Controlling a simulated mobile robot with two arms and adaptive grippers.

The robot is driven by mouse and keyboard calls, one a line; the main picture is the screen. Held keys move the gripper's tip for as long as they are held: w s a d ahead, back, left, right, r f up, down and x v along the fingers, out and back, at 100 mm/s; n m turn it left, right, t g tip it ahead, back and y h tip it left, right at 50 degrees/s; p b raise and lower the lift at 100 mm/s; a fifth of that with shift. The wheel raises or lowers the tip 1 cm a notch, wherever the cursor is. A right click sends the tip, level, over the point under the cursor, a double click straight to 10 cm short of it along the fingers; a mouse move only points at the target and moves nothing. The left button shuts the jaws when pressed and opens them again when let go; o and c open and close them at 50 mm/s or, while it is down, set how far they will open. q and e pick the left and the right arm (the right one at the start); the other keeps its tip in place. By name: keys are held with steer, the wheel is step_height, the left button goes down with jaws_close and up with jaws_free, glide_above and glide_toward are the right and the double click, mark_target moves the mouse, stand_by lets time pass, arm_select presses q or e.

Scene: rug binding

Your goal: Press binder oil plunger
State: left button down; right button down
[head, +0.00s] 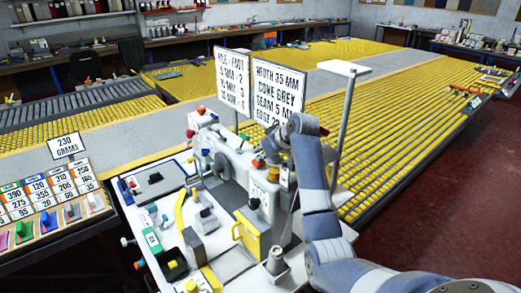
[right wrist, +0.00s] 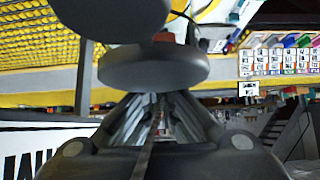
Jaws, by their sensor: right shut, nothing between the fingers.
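The white rug binding machine (head: 262,202) stands on a bench in the middle of the head view. Small red and orange knobs sit on its top. One orange-red knob (head: 258,163) is just left of my right gripper (head: 271,146); I cannot tell which knob is the oil plunger. In the right wrist view my right gripper (right wrist: 155,108) is shut and empty, its fingertips close to a dark round disc (right wrist: 152,66). A red piece (right wrist: 163,37) shows beyond that disc. Contact cannot be told. My left gripper is out of view.
Two white sign boards (head: 279,88) stand behind the machine, with a lamp-like post (head: 345,110) at right. A yellow plate (head: 247,236) and small tools lie in front. A tray of coloured samples (head: 45,212) is at left. Long yellow roller tables (head: 420,130) extend behind.

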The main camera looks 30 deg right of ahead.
mark_target(261, 162)
step_height(261, 162, up, 10)
stand_by(0.5)
stand_by(0.3)
steer(key=shift+f, duration=0.1)
stand_by(0.3)
